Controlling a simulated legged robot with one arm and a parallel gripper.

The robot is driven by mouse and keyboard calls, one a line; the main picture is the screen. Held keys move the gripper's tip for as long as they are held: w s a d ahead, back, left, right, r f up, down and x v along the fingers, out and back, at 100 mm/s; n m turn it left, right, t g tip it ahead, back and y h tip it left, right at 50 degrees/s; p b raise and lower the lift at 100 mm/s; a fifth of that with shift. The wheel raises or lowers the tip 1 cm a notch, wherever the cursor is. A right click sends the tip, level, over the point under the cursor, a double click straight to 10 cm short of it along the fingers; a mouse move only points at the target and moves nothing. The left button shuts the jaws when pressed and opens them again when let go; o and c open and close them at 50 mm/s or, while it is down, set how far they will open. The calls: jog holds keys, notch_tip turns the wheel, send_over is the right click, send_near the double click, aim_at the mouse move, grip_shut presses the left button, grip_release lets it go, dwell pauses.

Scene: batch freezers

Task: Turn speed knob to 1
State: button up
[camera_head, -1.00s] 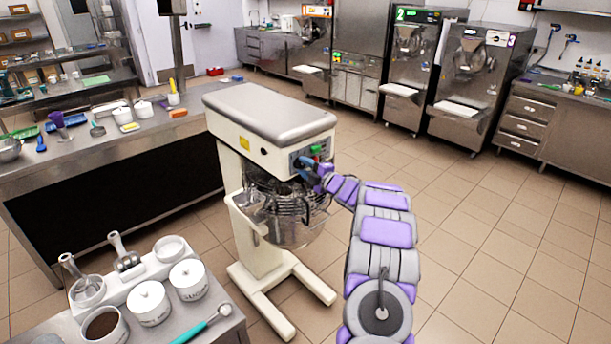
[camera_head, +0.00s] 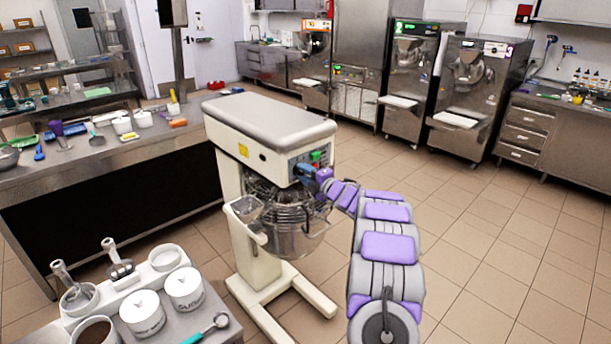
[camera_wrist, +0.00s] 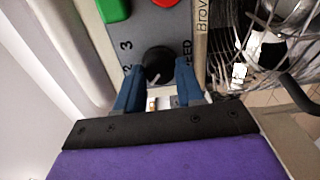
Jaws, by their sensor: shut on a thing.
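The mixer (camera_head: 270,125) is a cream stand mixer with a grey top, in the middle of the head view. Its control panel (camera_head: 308,160) faces right. In the wrist view the black round speed knob (camera_wrist: 158,62) sits on the grey panel, with the numbers 2 and 3 at its left and part of the word SPEED at its right. My gripper (camera_wrist: 158,88) has its two blue fingers on either side of the knob, shut on it. The number 1 and the knob's lower side are hidden between the fingers. In the head view my gripper (camera_head: 305,172) is at the panel.
On the panel a green button (camera_wrist: 113,8) and a red button (camera_wrist: 166,2) lie close above the knob. The wire bowl guard (camera_wrist: 262,45) is just right of my gripper. A counter (camera_head: 110,160) stands behind the mixer. The tiled floor at right is clear.

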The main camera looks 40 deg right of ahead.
jog(key=o, duration=0.7)
jog(key=shift+a+f, duration=0.1)
jog(key=shift+f, duration=0.3)
jog(key=shift+c, duration=0.2)
jog(key=o, duration=0.3)
jog(key=shift+r, duration=0.1)
jog(key=shift+o, duration=0.3)
jog(key=shift+r, duration=0.1)
jog(key=shift+s, duration=0.1)
jog(key=s+d+p, duration=0.1)
jog(key=s+p, duration=0.1)
jog(key=s, duration=1.5)
jog(key=shift+d+p, duration=0.25)
jog(key=shift+p, duration=0.05)
